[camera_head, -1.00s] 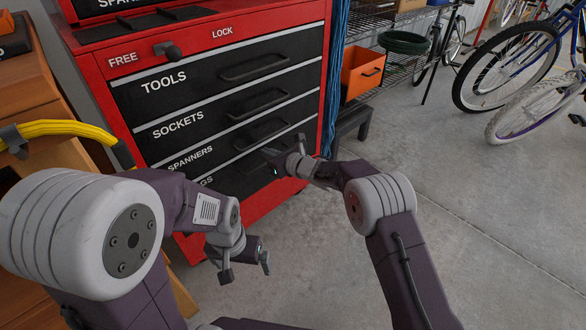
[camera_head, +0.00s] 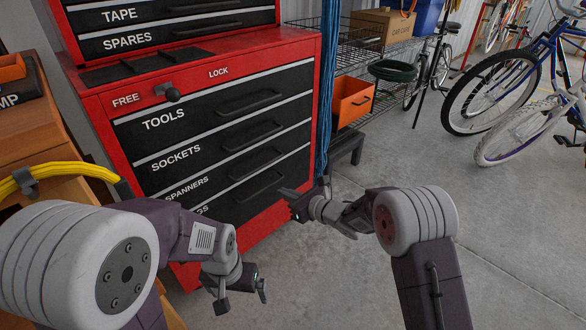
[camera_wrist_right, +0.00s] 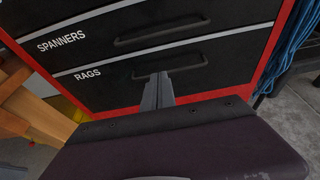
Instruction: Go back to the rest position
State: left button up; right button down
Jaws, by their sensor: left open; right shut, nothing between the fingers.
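My left gripper (camera_head: 243,291) is open and empty at the lower middle of the head view, low in front of the red tool chest. My right gripper (camera_head: 291,205) is shut with nothing in it, in front of the chest's lower right part. In the right wrist view its fingers (camera_wrist_right: 158,90) are together, seen against the drawer marked RAGS. The red tool chest (camera_head: 305,100) has black drawers marked TOOLS, SOCKETS and SPANNERS, which look shut. The RAGS label is partly hidden in the head view.
A wooden bench (camera_head: 50,130) with a yellow hose (camera_head: 60,172) stands at the left. A wire shelf with an orange bin (camera_head: 352,101) and a black step stool (camera_head: 346,150) is right of the chest. Bicycles (camera_head: 500,90) stand at the far right.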

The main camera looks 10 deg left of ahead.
jog(key=w+d+r+m+t+p, duration=0.15)
jog(key=d+r+t+p, duration=0.35)
jog(key=r, duration=0.8)
jog(key=d+r+m+g+h+p, duration=0.1)
jog(key=d+r+m+h, duration=0.1)
jog(key=d+m+h, duration=0.3)
jog(key=d+r+m+h+p, duration=0.15)
jog(key=d+m, duration=0.25)
jog(key=d, duration=0.4)
jog(key=s+d+f+m+g+h+p, duration=0.1)
jog(key=s+d+f+m+g+h, duration=0.15)
jog(key=s+d+m, duration=0.5)
jog(key=s+d+f+m+g+h+p, duration=0.1)
jog(key=s+d+f+m+g+h, duration=0.25)
jog(key=m, duration=0.65)
jog(key=s+f+m+g+y, duration=0.1)
jog(key=s+f+m+g, duration=0.25)
jog(key=s+m, duration=0.5)
jog(key=s+f+m+g, duration=0.2)
jog(key=s+f+m, duration=0.2)
jog(key=s+m, duration=0.5)
notch_tip(320, 180, up, 38)
jog(key=s+m+p, duration=0.1)
jog(key=p, duration=3.6)
jog(key=shift+s+f, duration=0.15)
jog(key=shift+a, duration=0.1)
